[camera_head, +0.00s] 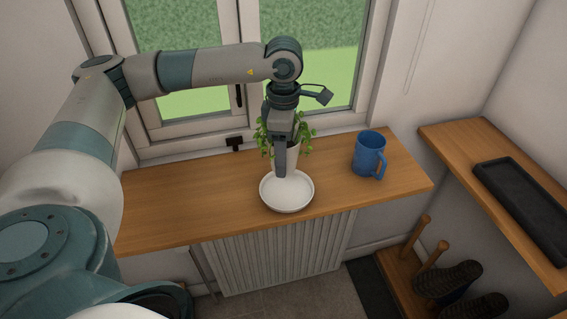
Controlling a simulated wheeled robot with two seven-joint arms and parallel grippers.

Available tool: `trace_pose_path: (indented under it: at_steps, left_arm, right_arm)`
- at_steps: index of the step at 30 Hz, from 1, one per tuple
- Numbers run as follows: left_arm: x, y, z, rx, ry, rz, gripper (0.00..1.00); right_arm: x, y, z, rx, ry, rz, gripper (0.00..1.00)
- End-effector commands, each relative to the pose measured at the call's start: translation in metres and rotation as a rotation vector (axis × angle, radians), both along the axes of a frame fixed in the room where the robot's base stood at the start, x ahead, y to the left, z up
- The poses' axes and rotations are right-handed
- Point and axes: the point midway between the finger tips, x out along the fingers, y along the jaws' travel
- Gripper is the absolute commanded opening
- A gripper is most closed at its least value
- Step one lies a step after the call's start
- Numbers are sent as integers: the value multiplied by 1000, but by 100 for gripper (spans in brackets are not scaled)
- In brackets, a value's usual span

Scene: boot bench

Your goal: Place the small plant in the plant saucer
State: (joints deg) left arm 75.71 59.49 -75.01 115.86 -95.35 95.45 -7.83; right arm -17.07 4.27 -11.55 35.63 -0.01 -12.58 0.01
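The small plant (307,132) has trailing green leaves and a white pot (293,160). It is upright at the back part of the white round plant saucer (287,202) on the wooden sill. I cannot tell whether the pot touches the saucer or hangs just above it. My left gripper (280,172) points straight down at the plant, with one finger in front of the pot. The other finger is hidden, so I cannot see whether it grips the pot. My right gripper is not in view.
A blue mug (369,155) stands on the sill (200,196) to the right of the saucer. The window is behind. A wooden shelf (475,185) with a black tray (525,205) is at right, above boots (447,279). The sill's left part is clear.

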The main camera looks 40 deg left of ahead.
Motion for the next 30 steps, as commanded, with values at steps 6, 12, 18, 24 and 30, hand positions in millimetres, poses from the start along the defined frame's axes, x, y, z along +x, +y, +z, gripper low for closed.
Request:
trace_pose_path:
  at_steps: [6, 12, 18, 24, 30]
  left_arm:
    - [0, 0, -2, 0, 1, 1, 22]
    - [-1, 0, -23, 0, 4, 1, 22]
    - [0, 0, -39, 0, 0, 1, 22]
    - [0, 0, -39, 0, -1, 1, 22]
    - [0, 0, -43, 0, -1, 1, 22]
  right_arm:
    - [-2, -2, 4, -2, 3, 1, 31]
    - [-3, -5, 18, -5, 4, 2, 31]
    - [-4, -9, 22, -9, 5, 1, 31]
    - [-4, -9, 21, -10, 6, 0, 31]
    - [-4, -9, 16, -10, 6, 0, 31]
